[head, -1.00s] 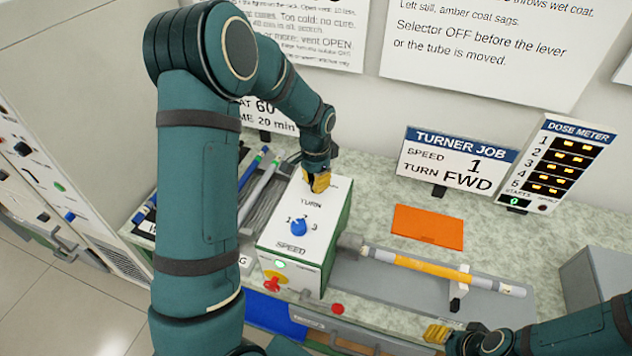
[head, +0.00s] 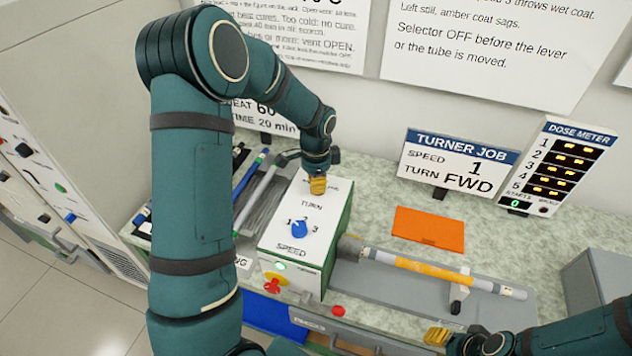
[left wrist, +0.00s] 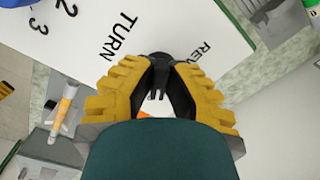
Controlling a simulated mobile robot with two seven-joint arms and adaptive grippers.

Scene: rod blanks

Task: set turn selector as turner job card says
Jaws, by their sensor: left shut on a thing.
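The white-topped turner box (head: 318,207) stands on the bench, with its TURN selector at the far end of the top and a blue SPEED knob (head: 299,229) in front. My left gripper (head: 318,186) is over the TURN end, its yellow fingers shut on the turn selector, which they mostly hide. In the left wrist view the yellow fingers (left wrist: 158,95) close around a dark part beside the words TURN and REV. The turner job card (head: 458,163) reads SPEED 1, TURN FWD. My right gripper (head: 437,336) is low at the right; its finger opening is unclear.
A tube with an amber band (head: 430,270) lies horizontally to the right of the box. An orange plate (head: 428,228) lies behind it. The dose meter (head: 555,167) stands at the back right. A red knob (head: 272,285) is on the box's front.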

